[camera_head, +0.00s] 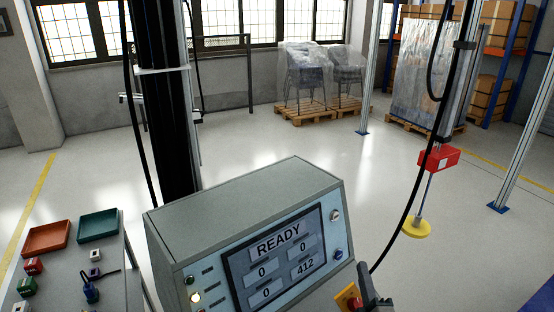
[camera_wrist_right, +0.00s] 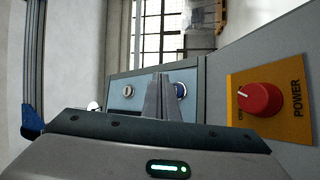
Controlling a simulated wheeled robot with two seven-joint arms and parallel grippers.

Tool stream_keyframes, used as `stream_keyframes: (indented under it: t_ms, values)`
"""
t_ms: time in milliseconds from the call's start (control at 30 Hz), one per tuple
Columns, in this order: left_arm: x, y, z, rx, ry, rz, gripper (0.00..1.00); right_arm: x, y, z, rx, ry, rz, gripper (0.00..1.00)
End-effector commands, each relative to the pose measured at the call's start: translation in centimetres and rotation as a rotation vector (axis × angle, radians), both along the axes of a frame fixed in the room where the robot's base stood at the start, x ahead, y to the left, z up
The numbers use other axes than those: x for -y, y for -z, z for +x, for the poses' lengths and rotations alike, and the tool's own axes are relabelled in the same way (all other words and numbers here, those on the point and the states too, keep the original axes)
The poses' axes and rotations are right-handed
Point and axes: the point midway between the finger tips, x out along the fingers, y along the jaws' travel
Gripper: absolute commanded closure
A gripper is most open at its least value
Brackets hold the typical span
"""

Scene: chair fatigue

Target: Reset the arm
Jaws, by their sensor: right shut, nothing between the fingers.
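The grey control console (camera_head: 225,215) stands at the front centre in the head view. Its screen (camera_head: 275,258) reads READY, with 0, 0, 0 and 412. A blue button (camera_head: 338,254) sits right of the screen, below a round lock-like fitting (camera_head: 335,215). My right gripper (camera_head: 372,288) is shut and empty beside the console's lower right. In the right wrist view the shut fingers (camera_wrist_right: 166,97) partly overlap the blue button (camera_wrist_right: 181,90); contact cannot be told. The red POWER knob (camera_wrist_right: 260,98) on its yellow plate is to their right. My left gripper is out of view.
A red block (camera_head: 438,158) on a rod with a yellow disc (camera_head: 416,228) hangs at the right. A side table at left holds a red tray (camera_head: 46,238), a green tray (camera_head: 98,225) and small parts. Wrapped chairs (camera_head: 306,72) stand on pallets behind.

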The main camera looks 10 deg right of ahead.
Motion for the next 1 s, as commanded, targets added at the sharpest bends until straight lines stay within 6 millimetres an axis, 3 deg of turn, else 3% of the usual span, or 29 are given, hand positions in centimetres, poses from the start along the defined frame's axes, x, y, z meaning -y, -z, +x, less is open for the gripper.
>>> stream_keyframes:
  t_ms: [267, 467, 733, 1000]
  values:
    - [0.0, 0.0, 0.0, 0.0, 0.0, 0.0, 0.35, -1.4, 2.5, -1.7, -0.145, -0.053, 0.144, 1.0]
    - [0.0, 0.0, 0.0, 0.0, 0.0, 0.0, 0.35, -3.5, 6.2, -5.6, -0.375, -0.081, 0.374, 1.0]
    - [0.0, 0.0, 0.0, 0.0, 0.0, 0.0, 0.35, -6.2, 10.6, -14.1, -0.711, 0.004, 0.705, 1.0]
    - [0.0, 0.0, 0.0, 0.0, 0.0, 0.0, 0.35, -8.0, 12.7, -24.3, -0.987, 0.213, 0.978, 1.0]
